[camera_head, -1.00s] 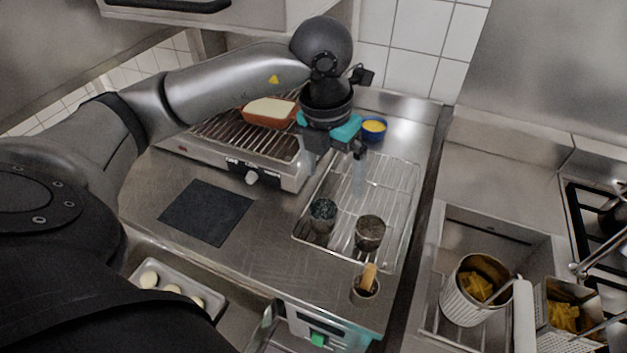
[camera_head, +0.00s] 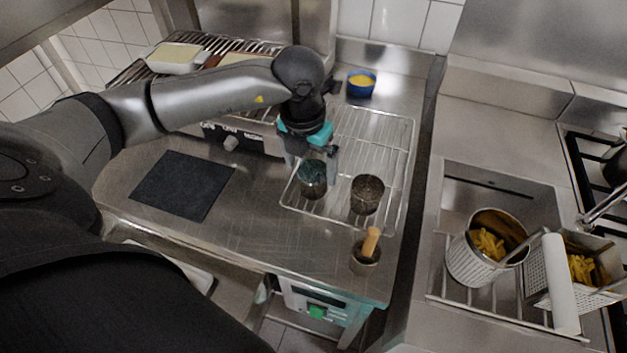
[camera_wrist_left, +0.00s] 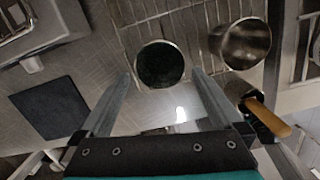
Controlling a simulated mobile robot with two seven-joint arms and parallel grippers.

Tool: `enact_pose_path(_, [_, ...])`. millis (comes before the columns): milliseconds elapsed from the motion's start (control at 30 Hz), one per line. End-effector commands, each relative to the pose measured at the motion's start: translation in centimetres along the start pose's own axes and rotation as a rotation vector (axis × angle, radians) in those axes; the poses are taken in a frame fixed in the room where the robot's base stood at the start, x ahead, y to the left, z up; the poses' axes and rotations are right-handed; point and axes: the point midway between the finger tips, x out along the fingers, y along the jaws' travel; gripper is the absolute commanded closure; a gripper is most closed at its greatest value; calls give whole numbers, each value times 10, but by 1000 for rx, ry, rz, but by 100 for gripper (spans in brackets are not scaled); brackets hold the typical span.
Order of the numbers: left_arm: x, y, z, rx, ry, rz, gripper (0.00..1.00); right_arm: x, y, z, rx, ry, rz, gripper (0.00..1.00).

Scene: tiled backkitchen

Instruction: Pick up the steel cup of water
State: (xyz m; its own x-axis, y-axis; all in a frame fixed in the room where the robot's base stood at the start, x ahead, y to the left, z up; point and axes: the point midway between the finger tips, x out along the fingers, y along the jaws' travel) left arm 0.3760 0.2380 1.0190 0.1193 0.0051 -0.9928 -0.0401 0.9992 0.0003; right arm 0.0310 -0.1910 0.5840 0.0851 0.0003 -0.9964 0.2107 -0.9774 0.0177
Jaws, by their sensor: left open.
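Two round steel cups stand upright on a wire rack (camera_head: 345,140). The left cup (camera_head: 313,184) looks dark inside with a bluish tint, and it also shows in the left wrist view (camera_wrist_left: 160,64). The right cup (camera_head: 367,196) looks brownish, and it also shows in the wrist view (camera_wrist_left: 245,43). I cannot clearly tell which holds water. My left gripper (camera_head: 312,160) is open, pointing down at the left cup. In the wrist view its fingertips (camera_wrist_left: 163,78) lie on either side of that cup; contact is not visible. My right gripper is out of view.
A small pot with a wooden handle (camera_head: 366,258) stands in front of the rack. A blue bowl (camera_head: 361,86) is behind it. A grill (camera_head: 222,45) stands at the back left. A dark mat (camera_head: 183,185) lies left. Fryer baskets with fries (camera_head: 487,243) are at right.

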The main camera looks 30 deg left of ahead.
Motion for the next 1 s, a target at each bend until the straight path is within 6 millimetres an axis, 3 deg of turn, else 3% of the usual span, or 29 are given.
enact_pose_path(167, [12, 0, 2, 0, 1, 0, 0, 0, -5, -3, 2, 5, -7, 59])
enact_pose_path(433, [50, -1, 5, 0, 1, 0, 0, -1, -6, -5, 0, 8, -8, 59])
enact_pose_path(733, [56, -1, 5, 1, -1, 0, 0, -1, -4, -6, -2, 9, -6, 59])
enact_pose_path(1000, [55, -1, 6, 1, -1, 0, 28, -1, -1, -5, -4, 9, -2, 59])
